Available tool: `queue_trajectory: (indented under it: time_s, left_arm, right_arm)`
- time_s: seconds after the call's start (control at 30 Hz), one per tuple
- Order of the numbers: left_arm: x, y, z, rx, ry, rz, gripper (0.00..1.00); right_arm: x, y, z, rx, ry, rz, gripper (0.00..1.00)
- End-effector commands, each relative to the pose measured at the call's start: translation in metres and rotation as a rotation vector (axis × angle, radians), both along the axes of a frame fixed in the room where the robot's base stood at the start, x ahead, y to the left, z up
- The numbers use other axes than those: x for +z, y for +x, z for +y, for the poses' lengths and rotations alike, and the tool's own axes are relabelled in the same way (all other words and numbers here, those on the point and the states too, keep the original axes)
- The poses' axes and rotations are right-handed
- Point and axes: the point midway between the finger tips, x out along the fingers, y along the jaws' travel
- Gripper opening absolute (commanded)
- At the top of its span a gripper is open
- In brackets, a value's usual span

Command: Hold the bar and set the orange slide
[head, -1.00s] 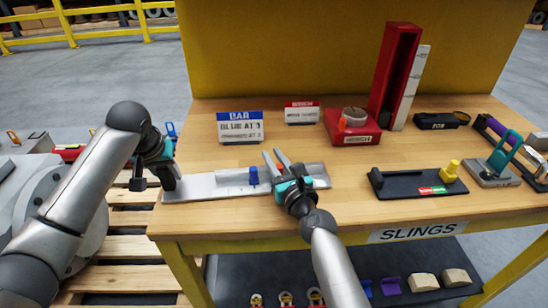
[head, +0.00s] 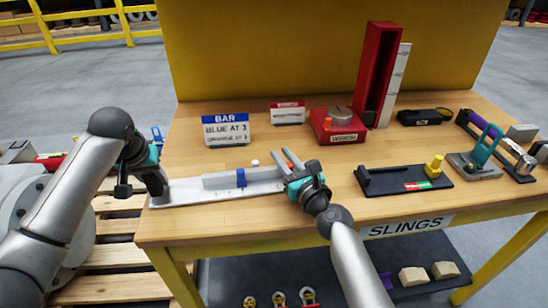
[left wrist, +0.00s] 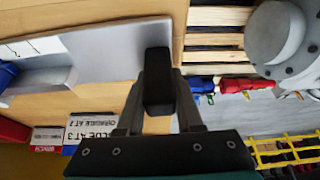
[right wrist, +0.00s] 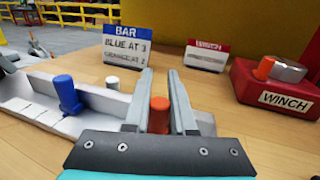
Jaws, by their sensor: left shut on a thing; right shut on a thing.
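The grey bar (head: 215,188) lies along the table's front left. A blue slide (head: 241,178) stands on it; it also shows in the right wrist view (right wrist: 67,95). The orange slide (right wrist: 159,114) is between my right gripper's fingers, right of the blue slide and a white peg (right wrist: 113,84). My left gripper (head: 160,188) is shut on the black grip (left wrist: 158,80) at the bar's left end.
Behind the bar stand a winch sign (head: 288,113) and a red winch block (head: 337,127). A black tray with a yellow peg (head: 433,165) is to the right. The wood between bar and signs is clear. A pallet (head: 112,250) lies left of the table.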

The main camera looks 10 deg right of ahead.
Motion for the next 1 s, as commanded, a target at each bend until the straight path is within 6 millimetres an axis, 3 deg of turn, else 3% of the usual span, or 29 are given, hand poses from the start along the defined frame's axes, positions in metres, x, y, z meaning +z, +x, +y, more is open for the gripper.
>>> queue_trajectory:
  time_s: [0.17,0.2,0.47,0.77,1.0]
  left_arm:
    - [-0.007,-0.004,0.0,0.002,0.001,0.018,0.0]
    - [-0.007,-0.004,0.0,0.002,0.001,0.018,0.0]
    - [-0.007,-0.004,0.0,0.002,0.001,0.018,0.0]
    - [-0.007,-0.004,0.0,0.002,0.001,0.019,0.0]
    - [-0.007,-0.004,0.0,0.002,0.001,0.019,0.0]
  right_arm:
    - [-0.001,0.001,-0.002,-0.006,-0.002,-0.001,0.0]
    - [-0.001,0.001,-0.002,-0.006,-0.002,0.0,0.26]
    - [-0.001,0.0,-0.001,-0.003,-0.001,0.0,0.54]
    - [-0.001,-0.001,-0.001,-0.002,0.0,0.0,0.54]
    - [-0.001,-0.024,-0.008,-0.003,0.001,0.001,0.54]
